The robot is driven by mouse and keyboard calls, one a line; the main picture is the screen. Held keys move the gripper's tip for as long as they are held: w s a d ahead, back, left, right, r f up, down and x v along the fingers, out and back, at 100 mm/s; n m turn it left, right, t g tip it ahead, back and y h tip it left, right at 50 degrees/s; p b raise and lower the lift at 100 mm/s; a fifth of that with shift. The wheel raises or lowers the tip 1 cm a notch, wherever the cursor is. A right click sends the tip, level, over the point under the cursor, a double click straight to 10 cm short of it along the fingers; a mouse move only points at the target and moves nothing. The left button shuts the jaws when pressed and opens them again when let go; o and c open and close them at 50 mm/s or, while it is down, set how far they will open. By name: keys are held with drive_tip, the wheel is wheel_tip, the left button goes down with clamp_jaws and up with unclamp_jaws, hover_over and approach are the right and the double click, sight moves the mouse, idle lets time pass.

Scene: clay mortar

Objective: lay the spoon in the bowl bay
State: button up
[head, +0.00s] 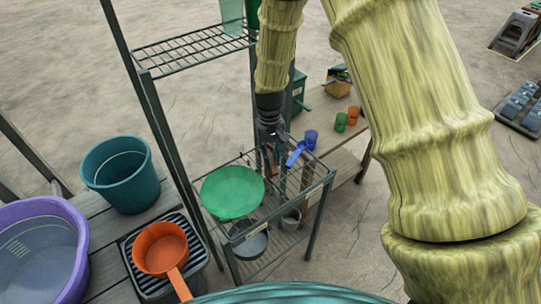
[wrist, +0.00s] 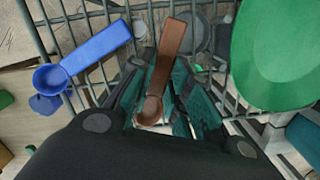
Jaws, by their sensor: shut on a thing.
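My gripper (head: 271,146) is over the wire rack's top shelf (head: 293,205), pointing down. In the wrist view my gripper (wrist: 162,100) is shut on a brown spoon (wrist: 172,52), whose handle points away and whose small bowl lies nearer the palm. In the head view the spoon is mostly hidden by the gripper. A green bowl (head: 232,193) sits at the left of the top shelf and shows at the right in the wrist view (wrist: 282,55). I cannot tell whether the spoon touches the wires.
A blue scoop (head: 296,153) lies just right of my gripper, also in the wrist view (wrist: 95,47). Grey pans (head: 249,243) stand on the lower shelf. Blue, green and orange cups stand on the wooden table behind. A tall rack post (head: 170,150) rises at left.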

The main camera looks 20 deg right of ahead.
drive_tip(key=o, duration=0.8)
drive_tip(key=shift+o, duration=0.2)
wheel_tip(320, 180, up, 12)
drive_tip(key=w+b, duration=0.1)
drive_tip(key=b, duration=0.1)
drive_tip(key=shift+w, duration=0.15)
drive_tip(key=shift+r, duration=0.1)
